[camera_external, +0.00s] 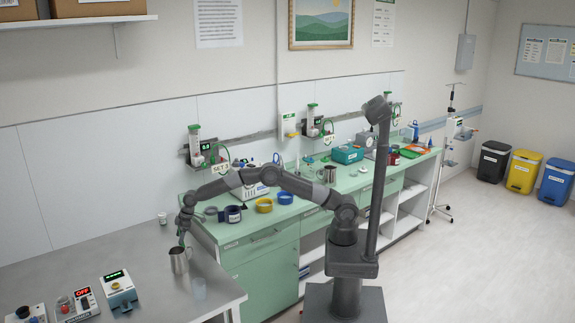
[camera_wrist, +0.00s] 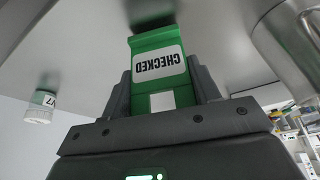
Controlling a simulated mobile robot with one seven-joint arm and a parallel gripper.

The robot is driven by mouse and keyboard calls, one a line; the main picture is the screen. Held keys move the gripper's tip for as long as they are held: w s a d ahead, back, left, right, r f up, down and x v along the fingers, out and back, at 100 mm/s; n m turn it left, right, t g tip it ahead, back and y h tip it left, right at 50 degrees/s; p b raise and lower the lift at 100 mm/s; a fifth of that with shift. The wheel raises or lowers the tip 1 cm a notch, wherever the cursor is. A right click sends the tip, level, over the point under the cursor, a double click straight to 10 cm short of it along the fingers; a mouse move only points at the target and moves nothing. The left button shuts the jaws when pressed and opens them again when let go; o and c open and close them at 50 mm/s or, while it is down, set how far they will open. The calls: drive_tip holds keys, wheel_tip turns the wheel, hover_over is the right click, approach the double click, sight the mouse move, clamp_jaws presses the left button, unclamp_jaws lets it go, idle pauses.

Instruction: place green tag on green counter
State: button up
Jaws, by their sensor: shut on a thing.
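The green tag (camera_wrist: 160,64) has a white label reading CHECKED, upside down in the wrist view. My gripper (camera_wrist: 161,90) is shut on it, one finger at each side. The green counter (camera_external: 255,222) is to the right of my gripper, along the wall. The tag is clear of that counter.
A metal jug (camera_external: 180,262) stands close to my gripper, and a small white jar (camera_external: 163,218) stands behind it. Control boxes (camera_external: 119,291) sit at the table's front left. A dark blue cup (camera_external: 232,214) and a yellow ring (camera_external: 264,206) occupy the counter's near end.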

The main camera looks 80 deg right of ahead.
drive_tip(key=shift+f, duration=0.3)
drive_tip(key=shift+f, duration=0.15)
drive_tip(key=o, duration=1)
